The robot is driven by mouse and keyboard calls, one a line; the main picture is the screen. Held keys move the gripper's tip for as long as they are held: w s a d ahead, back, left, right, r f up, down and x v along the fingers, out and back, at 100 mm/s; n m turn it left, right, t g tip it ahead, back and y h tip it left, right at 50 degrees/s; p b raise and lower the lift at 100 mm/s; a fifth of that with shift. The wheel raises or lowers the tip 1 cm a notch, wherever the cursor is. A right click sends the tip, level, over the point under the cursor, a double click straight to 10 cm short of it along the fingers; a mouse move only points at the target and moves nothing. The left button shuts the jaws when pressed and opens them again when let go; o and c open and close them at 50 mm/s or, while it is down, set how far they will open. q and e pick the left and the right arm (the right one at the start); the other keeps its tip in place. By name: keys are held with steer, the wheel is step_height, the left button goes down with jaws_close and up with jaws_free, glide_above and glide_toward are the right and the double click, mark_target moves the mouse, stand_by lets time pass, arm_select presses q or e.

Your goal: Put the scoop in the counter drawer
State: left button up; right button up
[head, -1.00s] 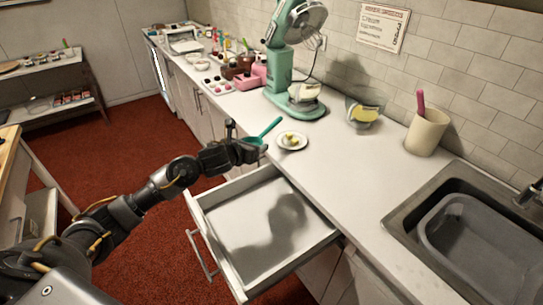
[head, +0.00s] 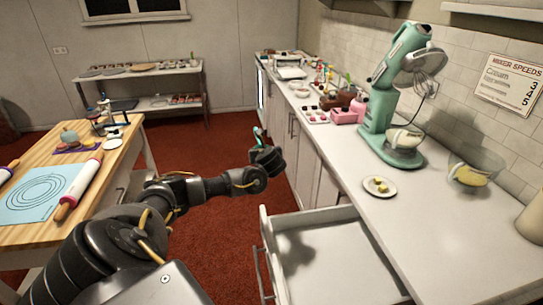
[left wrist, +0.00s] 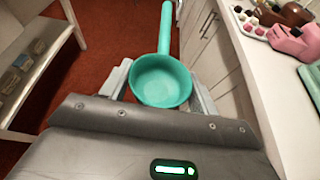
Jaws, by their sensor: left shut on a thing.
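The teal scoop (left wrist: 161,82) is held in my left gripper (left wrist: 160,85), its round bowl between the two fingers and its handle pointing away. In the head view the scoop (head: 258,137) shows only in part at my left gripper (head: 264,152), which is over the red floor beside the counter fronts. The counter drawer (head: 335,262) is pulled open at the lower middle, and its visible inside is empty. The gripper is beyond the drawer's far side, not over it. My right gripper is not in view.
On the counter (head: 430,225) are a plate with yellow pieces (head: 379,187), a green mixer (head: 393,100) and a glass bowl (head: 474,167). A wooden table (head: 105,165) with rolling pins stands left. Red floor lies between.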

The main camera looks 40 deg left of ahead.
arm_select(q)
steer(key=d+r+m+t+h, duration=0.25)
steer(key=d+r, duration=0.25)
steer(key=d, duration=0.8)
steer(key=d+r+m+t+h, duration=0.2)
steer(key=d+r+m+h, duration=0.15)
steer(key=d, duration=0.95)
steer(key=s+d+r+m+t+h, duration=0.1)
steer(key=s+d+r+m+h, duration=0.1)
steer(key=d, duration=0.5)
steer(key=s+d+r+m+h, duration=0.3)
steer(key=d+r, duration=0.2)
steer(key=d, duration=0.2)
steer(key=shift+s+d+r+t, duration=0.15)
steer(key=shift+s+d+t, duration=0.1)
steer(key=shift+s+t, duration=0.1)
